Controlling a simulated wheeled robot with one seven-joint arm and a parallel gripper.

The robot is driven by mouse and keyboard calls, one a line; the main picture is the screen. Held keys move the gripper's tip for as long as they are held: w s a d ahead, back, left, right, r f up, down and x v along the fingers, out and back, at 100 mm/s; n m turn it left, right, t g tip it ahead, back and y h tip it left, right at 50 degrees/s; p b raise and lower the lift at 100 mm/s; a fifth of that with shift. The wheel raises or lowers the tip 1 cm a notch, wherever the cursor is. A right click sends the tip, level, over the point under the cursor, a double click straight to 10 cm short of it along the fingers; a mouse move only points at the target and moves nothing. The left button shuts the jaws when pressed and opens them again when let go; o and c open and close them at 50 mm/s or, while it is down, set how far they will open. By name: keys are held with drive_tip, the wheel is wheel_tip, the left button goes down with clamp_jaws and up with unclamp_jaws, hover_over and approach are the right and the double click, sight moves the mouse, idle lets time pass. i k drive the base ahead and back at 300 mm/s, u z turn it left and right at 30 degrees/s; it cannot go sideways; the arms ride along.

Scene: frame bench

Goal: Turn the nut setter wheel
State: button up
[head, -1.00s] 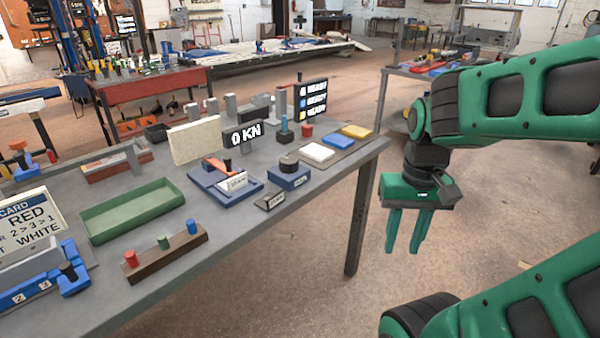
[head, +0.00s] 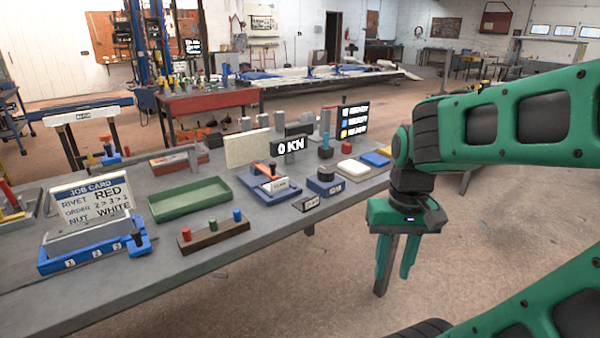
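A blue block with a dark round knob on top (head: 325,180) stands near the bench's right front edge. It looks like the nut setter with its wheel, but its label is too small to read. White (head: 354,171), blue (head: 375,160) and yellow (head: 390,151) pads lie to its right on a strip. The job card (head: 92,201) reads rivet RED, order 2>3>1, nut WHITE. My gripper (head: 397,262) points down, open and empty, off the bench's right end, apart from the block.
A blue base with an orange lever (head: 270,190), a dark 0 KN display (head: 290,147), a green tray (head: 190,199) and a brown rack with red, green and blue pegs (head: 213,236) stand on the grey bench (head: 160,295). Floor to the right is open.

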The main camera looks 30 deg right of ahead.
sight(325, 174)
drive_tip(key=u, duration=0.05)
drive_tip(key=i, duration=1)
